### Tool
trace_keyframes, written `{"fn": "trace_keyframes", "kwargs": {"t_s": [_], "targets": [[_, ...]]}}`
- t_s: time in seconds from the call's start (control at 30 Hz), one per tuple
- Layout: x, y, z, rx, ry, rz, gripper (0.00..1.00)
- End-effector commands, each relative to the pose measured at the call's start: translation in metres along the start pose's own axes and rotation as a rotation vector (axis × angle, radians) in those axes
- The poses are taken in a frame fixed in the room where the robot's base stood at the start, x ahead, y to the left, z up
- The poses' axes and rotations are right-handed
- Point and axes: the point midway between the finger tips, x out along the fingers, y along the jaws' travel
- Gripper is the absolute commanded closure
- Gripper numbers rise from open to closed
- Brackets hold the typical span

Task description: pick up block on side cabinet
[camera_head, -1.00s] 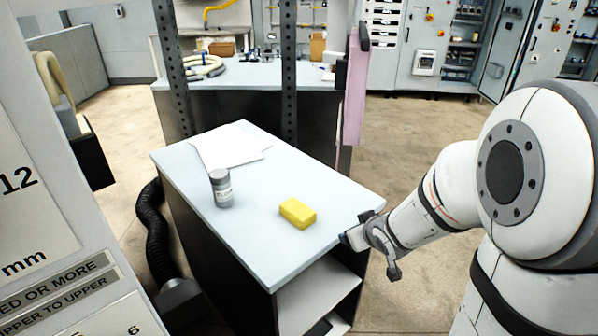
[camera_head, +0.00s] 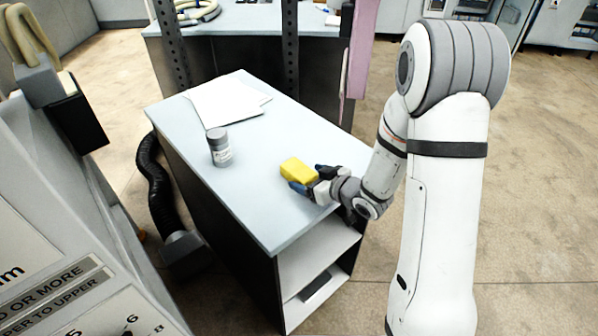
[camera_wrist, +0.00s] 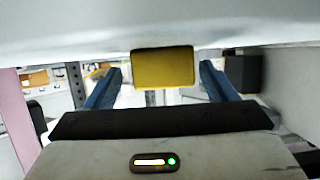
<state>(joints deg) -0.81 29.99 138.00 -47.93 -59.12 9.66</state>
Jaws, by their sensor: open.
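The yellow block (camera_head: 298,170) lies on the light top of the side cabinet (camera_head: 262,213), near its right edge. My gripper (camera_head: 308,180) is at the block's near right side, low over the cabinet top. In the wrist view the block (camera_wrist: 163,67) shows between the two blue fingers of my gripper (camera_wrist: 160,82), with gaps on both sides. The fingers are open. In the head view a finger covers part of the block's lower edge, and I cannot tell whether it touches.
A grey jar (camera_head: 219,147) stands on the cabinet top left of the block. White paper sheets (camera_head: 226,98) lie farther back. An open shelf (camera_head: 318,255) is below the top. A black hose (camera_head: 155,185) runs along the cabinet's left side. Dark perforated posts (camera_head: 289,60) rise behind.

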Motion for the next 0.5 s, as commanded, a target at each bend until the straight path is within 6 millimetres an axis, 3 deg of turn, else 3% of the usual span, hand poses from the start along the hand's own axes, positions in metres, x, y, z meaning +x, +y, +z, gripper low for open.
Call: {"fn": "trace_keyframes", "kwargs": {"t_s": [0.23, 0.5], "targets": [[0.035, -0.003, -0.006, 0.000, -0.002, 0.000, 0.22], [0.043, -0.002, -0.005, 0.000, -0.001, 0.003, 0.22]]}}
